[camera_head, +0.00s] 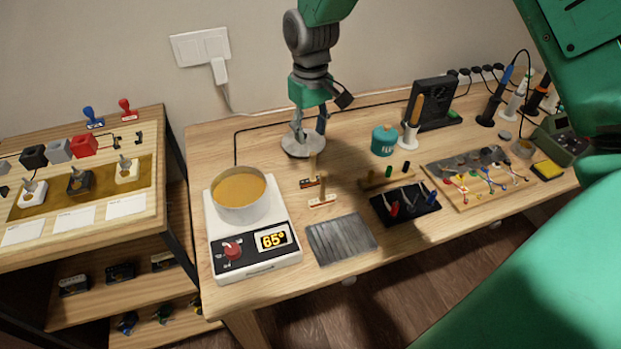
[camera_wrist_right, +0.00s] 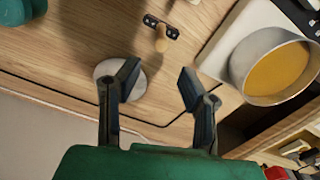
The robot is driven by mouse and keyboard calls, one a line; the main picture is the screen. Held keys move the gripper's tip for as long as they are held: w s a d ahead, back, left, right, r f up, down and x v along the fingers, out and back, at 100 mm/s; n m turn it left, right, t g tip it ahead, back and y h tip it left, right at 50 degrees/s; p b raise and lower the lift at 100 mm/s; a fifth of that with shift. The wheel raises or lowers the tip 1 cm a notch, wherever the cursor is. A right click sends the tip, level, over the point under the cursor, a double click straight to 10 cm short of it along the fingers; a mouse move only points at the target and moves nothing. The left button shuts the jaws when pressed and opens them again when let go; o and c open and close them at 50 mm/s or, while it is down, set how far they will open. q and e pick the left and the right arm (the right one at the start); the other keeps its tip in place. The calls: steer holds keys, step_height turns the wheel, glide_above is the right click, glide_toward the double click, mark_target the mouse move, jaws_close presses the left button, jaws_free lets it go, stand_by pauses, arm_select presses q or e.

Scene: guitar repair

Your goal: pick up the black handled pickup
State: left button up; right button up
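A black pickup (camera_head: 308,183) with an upright wooden handle lies on the table near its middle. In the right wrist view the black pickup (camera_wrist_right: 152,22) is at the top centre, beyond my fingertips. A white pickup (camera_head: 322,201) with a similar handle lies just in front of it. My right gripper (camera_head: 308,132) points down over a round metal disc (camera_head: 290,150), behind the black pickup. In the right wrist view the gripper (camera_wrist_right: 158,75) is open and empty, with its fingers wide apart. My left gripper is out of view.
A pot (camera_head: 239,208) stands on a white heater (camera_head: 218,264) reading 65° at the left. A grey ridged mat (camera_head: 342,240) lies in front. A teal jar (camera_head: 384,140), a black tool tray (camera_head: 418,216) and a wiring board (camera_head: 462,198) are to the right.

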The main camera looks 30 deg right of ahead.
mark_target(312, 161)
steer(key=f, duration=0.6)
steer(key=shift+s+d, duration=0.1)
steer(key=shift+s, duration=0.1)
steer(key=f, duration=0.2)
steer(key=f+b, duration=0.1)
steer(key=f, duration=0.1)
steer(key=shift+s, duration=0.25)
jaws_close()
